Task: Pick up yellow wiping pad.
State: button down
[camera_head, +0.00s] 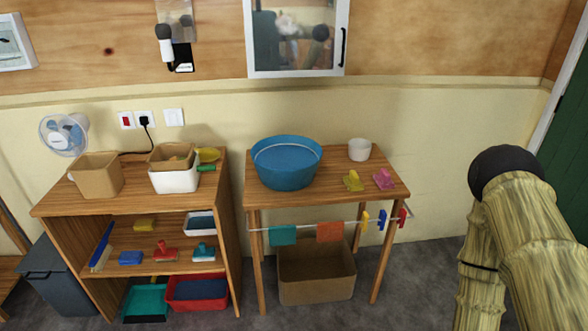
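A small flat yellow pad (145,225) lies on the middle shelf of the left wooden unit, towards the back, above a blue brush-like item and a red one. Another small yellow item (353,181) lies on the right table next to a pink one; its shape is too small to make out. I cannot tell for certain which is the wiping pad. My arm shows at the right edge, well away from both, and my gripper is not in view.
The left shelf unit (50,207) holds tan and white tubs on top. The right table (330,197) bears a blue basin (287,164) and a white cup (359,150). Cloths and clips hang on its front rail, with a brown bin (316,275) beneath. Grey floor is clear at right.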

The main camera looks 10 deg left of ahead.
aim_at(352, 182)
jog(key=u, duration=0.1)
jog(key=k, duration=0.45)
jog(key=z, duration=0.6)
jog(key=i, duration=0.75)
jog(key=u, duration=0.55)
jog(key=i, duration=0.65)
jog(key=u, duration=0.5)
